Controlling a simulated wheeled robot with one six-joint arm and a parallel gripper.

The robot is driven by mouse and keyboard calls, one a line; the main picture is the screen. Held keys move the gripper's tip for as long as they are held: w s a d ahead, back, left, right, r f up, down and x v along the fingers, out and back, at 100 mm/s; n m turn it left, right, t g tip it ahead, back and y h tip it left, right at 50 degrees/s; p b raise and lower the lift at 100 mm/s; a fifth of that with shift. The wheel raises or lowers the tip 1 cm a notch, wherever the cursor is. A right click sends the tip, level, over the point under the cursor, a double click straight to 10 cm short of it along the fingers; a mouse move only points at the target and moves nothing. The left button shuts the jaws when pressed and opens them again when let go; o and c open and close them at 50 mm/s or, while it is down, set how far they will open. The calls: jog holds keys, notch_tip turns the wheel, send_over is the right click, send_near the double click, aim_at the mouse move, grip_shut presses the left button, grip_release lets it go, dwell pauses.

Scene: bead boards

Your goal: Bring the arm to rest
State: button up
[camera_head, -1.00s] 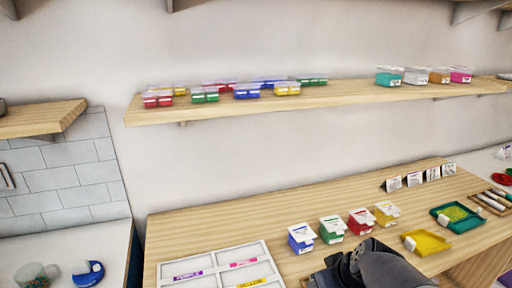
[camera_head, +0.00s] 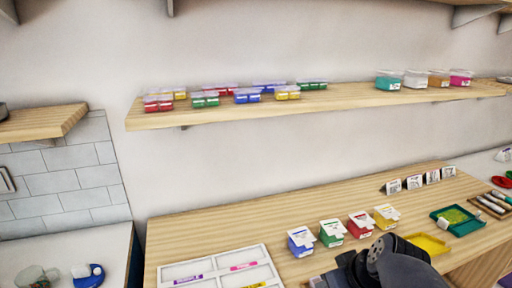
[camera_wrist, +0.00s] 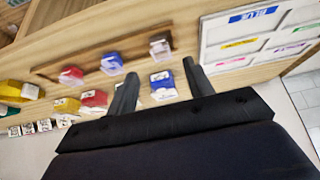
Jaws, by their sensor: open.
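My arm (camera_head: 385,262) shows as dark grey links at the bottom of the head view, in front of the worktop; the gripper's fingertips cannot be made out there. In the wrist view my gripper (camera_wrist: 160,82) is open, its two dark fingers spread apart with nothing held between them. A blue box (camera_wrist: 163,84) appears in the gap between the fingers, farther off on the worktop. The left finger partly hides what is behind it.
Blue (camera_head: 301,241), green (camera_head: 332,233), red (camera_head: 361,224) and yellow (camera_head: 386,216) boxes stand on the worktop (camera_head: 230,225). A white labelled tray (camera_head: 205,262) lies left. A yellow tray (camera_head: 428,243) and green tray (camera_head: 457,220) lie right. A shelf (camera_head: 220,108) with small containers hangs above.

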jog(key=a+v, duration=0.1)
jog(key=v, duration=0.4)
jog(key=x, duration=0.6)
jog(key=d+x, duration=0.1)
jog(key=x, duration=0.3)
jog(key=shift+a+f+b, duration=0.1)
jog(key=shift+f+b, duration=0.1)
jog(key=shift+b, duration=0.2)
jog(key=shift+w+r+p, duration=0.2)
jog(key=shift+r+p, duration=0.05)
jog(key=shift+p, duration=0.4)
jog(key=shift+r+g+p, duration=0.15)
jog(key=shift+g+p, duration=0.15)
jog(key=shift+p, duration=0.55)
jog(key=p, duration=0.2)
jog(key=g+p, duration=0.1)
jog(key=p, duration=0.2)
jog(key=shift+w+a+r+h, duration=0.1)
jog(key=shift+w+r+h, duration=0.15)
jog(key=shift+w+h, duration=0.05)
jog(key=g+p, duration=0.1)
jog(key=p, duration=0.1)
jog(key=shift+w+a+r+p, duration=0.1)
jog(key=shift+w+r+p, duration=0.05)
jog(key=shift+p, duration=0.15)
